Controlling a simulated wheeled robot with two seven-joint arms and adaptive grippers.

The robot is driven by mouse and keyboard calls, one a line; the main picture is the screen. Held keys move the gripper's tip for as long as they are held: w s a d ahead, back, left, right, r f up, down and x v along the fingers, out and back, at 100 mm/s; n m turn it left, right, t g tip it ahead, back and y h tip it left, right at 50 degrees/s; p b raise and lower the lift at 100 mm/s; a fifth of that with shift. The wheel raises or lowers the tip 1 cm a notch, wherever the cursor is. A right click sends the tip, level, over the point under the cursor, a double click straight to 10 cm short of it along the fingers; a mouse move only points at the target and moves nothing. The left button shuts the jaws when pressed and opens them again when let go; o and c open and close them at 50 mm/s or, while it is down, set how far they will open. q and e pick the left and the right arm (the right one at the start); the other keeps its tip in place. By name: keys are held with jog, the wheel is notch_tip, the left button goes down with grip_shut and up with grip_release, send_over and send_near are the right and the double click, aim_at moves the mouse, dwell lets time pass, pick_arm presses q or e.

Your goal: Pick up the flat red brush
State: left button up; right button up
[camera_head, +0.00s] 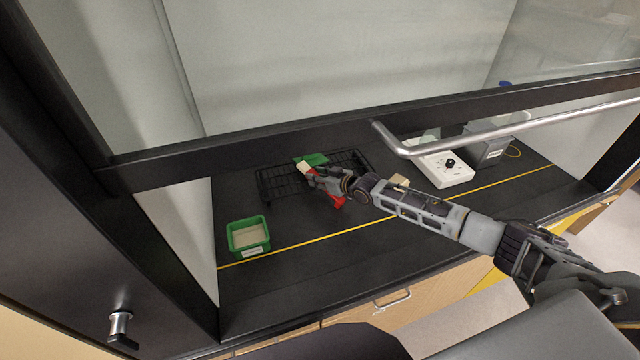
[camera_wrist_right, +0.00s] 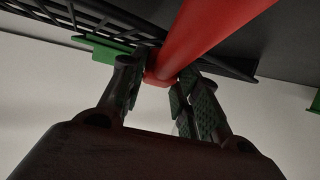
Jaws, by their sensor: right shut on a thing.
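The flat red brush has a red handle (camera_head: 337,200) and a pale bristle end (camera_head: 303,168) in the head view. My right gripper (camera_head: 314,177) reaches in from the right and is shut on the brush, near the wire rack. In the right wrist view the red handle (camera_wrist_right: 205,38) runs up and right from between the fingers (camera_wrist_right: 158,88), which hide part of the brush. I cannot tell whether the brush touches the rack. My left gripper is not in view.
A black wire rack (camera_head: 272,190) stands behind the gripper, with a green item (camera_head: 316,158) at it. A green tub (camera_head: 247,222) is at the left. A white device with a knob (camera_head: 441,168) is at the right. The hood's sash frame crosses above; the front counter is clear.

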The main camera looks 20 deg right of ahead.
jog(key=shift+c, duration=1.1)
jog(key=shift+r, duration=0.1)
pick_arm(q)
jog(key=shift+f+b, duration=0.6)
jog(key=shift+b, duration=0.05)
pick_arm(e)
notch_tip(320, 180, up, 10)
